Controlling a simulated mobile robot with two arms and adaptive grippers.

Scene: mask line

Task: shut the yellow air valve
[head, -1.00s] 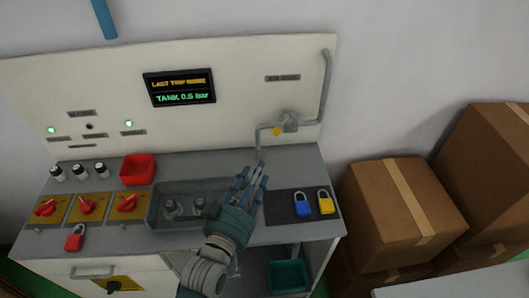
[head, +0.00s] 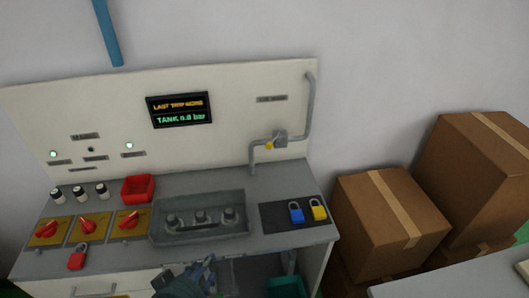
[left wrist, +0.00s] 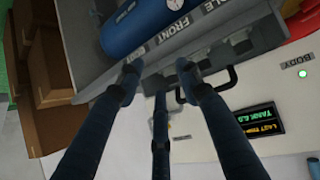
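The yellow air valve (head: 269,145) is a small yellow knob on the grey pipe (head: 252,160) at the right of the white back panel. Its exact turn position is too small to tell. My left gripper (head: 205,270) is at the bottom edge of the head view, low at the bench front and well away from the valve, mostly cut off. In the left wrist view its fingers (left wrist: 157,78) are spread with nothing between them. My right gripper is not in view.
The bench holds red switches (head: 88,226), a red box (head: 138,189), a grey tray (head: 200,236) and blue (head: 296,214) and yellow (head: 318,211) padlocks. A red padlock (head: 78,258) is at the front left. Cardboard boxes (head: 390,220) stand right. A blue cylinder (left wrist: 145,25) shows beneath my left wrist.

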